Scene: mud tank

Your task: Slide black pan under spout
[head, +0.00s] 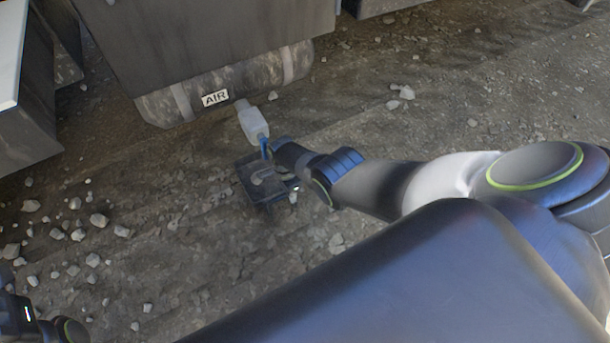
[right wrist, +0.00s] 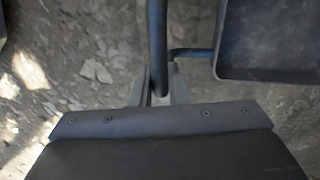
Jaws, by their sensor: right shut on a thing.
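The black pan (head: 254,187) lies on the dirt ground in the head view, just below the pale spout (head: 253,122) in the picture. Its near part is partly covered by my right gripper (head: 270,150). In the right wrist view the pan (right wrist: 270,40) is at the upper right, with a thin dark bar running from its side. My right gripper (right wrist: 159,92) is shut on the upright dark handle bar (right wrist: 157,40) beside the pan. My left gripper (head: 22,318) shows only in part at the lower left corner; its fingers cannot be made out.
A grey tank (head: 200,40) stands at the top, with a cylinder (head: 290,66) marked AIR under it. Another grey block (head: 25,130) stands at the left edge. Pale stones (head: 98,220) are scattered at the lower left. The ground around the pan is mostly clear.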

